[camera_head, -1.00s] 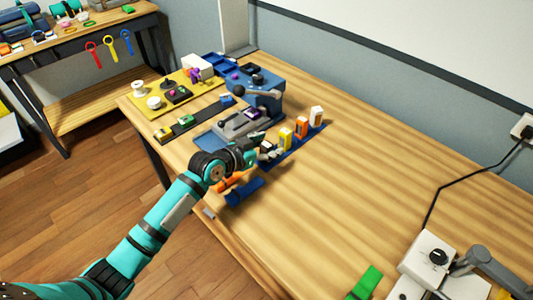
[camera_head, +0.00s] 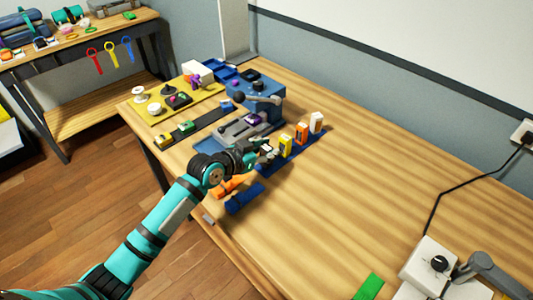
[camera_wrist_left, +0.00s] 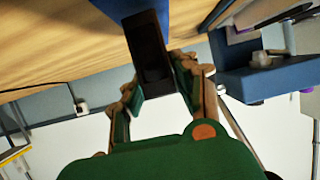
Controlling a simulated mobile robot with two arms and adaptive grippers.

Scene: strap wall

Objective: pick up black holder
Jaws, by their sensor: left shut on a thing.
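My left gripper (camera_head: 262,153) is at the near end of a blue strip (camera_head: 296,150) on the wooden table. In the left wrist view its two green fingers (camera_wrist_left: 154,97) are shut on the black holder (camera_wrist_left: 150,58), a dark block between them at the end of a blue piece. In the head view the gripper mostly hides this holder. A yellow holder (camera_head: 285,146), an orange holder (camera_head: 301,133) and a white holder (camera_head: 316,123) stand upright along the strip beyond the gripper. My right gripper is not in view.
A blue machine with a lever (camera_head: 258,97) stands behind the gripper. A yellow mat (camera_head: 158,112) with small parts lies at the back left. Loose orange (camera_head: 228,185) and blue (camera_head: 244,197) pieces lie near the front edge. The table's middle right is clear.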

